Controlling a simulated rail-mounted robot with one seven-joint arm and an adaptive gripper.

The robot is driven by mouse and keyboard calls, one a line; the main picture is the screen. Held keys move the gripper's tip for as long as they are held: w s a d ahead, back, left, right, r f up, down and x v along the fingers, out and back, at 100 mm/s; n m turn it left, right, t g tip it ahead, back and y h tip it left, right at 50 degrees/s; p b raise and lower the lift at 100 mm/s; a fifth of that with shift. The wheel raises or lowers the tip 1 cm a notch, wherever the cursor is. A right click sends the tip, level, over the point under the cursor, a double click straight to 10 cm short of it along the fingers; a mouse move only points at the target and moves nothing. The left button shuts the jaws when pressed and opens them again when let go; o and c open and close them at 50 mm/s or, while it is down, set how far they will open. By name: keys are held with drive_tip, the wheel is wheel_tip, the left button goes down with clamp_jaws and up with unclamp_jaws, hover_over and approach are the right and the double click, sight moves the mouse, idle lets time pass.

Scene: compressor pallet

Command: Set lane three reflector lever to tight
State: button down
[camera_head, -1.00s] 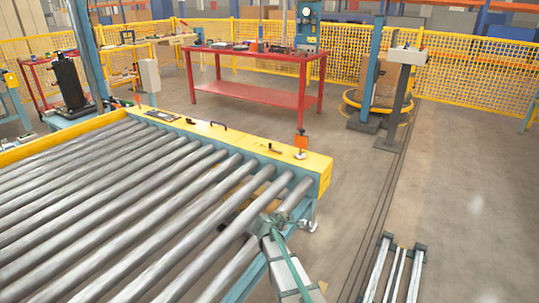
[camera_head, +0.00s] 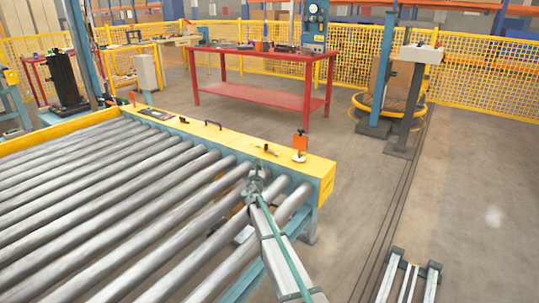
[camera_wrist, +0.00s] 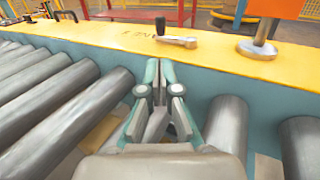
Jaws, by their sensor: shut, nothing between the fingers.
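A small metal lever (camera_wrist: 178,41) with a dark knob lies on top of the yellow rail in the wrist view. Its knob end stands to the left and its thicker pivot end to the right. It also shows small in the head view (camera_head: 266,150). An orange reflector (camera_head: 300,142) stands on a round-footed post to its right; its post (camera_wrist: 259,40) shows in the wrist view. My gripper (camera_wrist: 160,64) is shut and empty. It points at the rail just below the lever, apart from it, and it shows above the rollers in the head view (camera_head: 254,178). Faint dark lettering lies beside the lever.
Grey rollers (camera_head: 110,192) fill the conveyor under and left of my gripper. A black handle (camera_head: 214,124) stands farther left on the yellow rail (camera_head: 235,138). A red table (camera_head: 255,93) stands beyond it. Open floor lies to the right.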

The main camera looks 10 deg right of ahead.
sight(266, 147)
drive_tip(key=shift+w, duration=0.15)
idle(0.3)
drive_tip(key=b+x, duration=0.3)
drive_tip(key=x, duration=1.1)
drive_tip(key=shift+d, duration=0.1)
drive_tip(key=shift+a+r+h+p, duration=0.2)
drive_tip(key=shift+a+h+p, duration=0.1)
drive_tip(key=shift+p, duration=0.15)
